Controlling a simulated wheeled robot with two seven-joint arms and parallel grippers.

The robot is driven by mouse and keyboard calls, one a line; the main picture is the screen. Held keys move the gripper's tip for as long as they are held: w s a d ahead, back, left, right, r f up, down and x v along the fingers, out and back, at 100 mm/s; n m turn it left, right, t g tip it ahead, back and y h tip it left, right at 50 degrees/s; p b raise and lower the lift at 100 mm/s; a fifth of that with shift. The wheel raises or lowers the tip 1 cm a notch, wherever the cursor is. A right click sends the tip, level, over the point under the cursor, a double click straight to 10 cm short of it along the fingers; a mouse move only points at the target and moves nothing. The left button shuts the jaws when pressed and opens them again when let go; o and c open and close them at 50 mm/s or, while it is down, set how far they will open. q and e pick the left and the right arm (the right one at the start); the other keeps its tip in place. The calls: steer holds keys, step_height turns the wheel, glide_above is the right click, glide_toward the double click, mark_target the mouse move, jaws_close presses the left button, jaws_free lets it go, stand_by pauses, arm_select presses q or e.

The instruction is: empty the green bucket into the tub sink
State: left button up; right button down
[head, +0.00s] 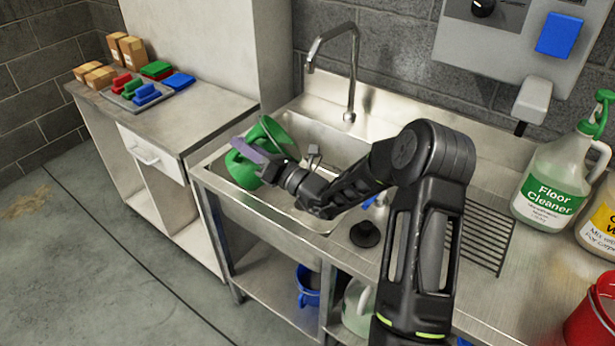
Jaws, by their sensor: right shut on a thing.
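The green bucket (271,131) is tilted on its side over the left part of the steel tub sink (322,133). My right gripper (268,162) reaches in from the right and is shut on the bucket. A flat purple piece shows across the bucket at the gripper. The bucket's inside and anything in it cannot be made out, and the arm hides part of the basin. My left gripper is not in view.
A tall faucet (350,85) rises behind the basin. A black plunger cup (365,234) stands on the counter right of it. Floor cleaner (550,175) and a red bucket (594,318) are at right. A side table (190,118) with pads and boxes stands at left.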

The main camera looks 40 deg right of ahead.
mark_target(261, 143)
steer(key=shift+s+d+r+m+t, duration=0.15)
steer(key=shift+d+r+m+t, duration=0.25)
steer(key=shift+m, duration=0.1)
steer(key=shift+f+m+b, duration=0.2)
steer(key=shift+m+b, duration=0.35)
steer(key=shift+m, duration=0.05)
steer(key=shift+s+d+r+m, duration=0.2)
steer(key=shift+d+m, duration=0.1)
steer(key=shift+m, duration=0.2)
steer(key=shift+s+d+f+m+t+h, duration=0.1)
steer(key=shift+d+m+t+h, duration=0.25)
steer(key=shift+d+t, duration=0.2)
steer(key=shift+s+d+f+m+t+h+b, duration=0.25)
steer(key=shift+d+f+m+t+b, duration=0.15)
steer(key=shift+d+m+b, duration=0.3)
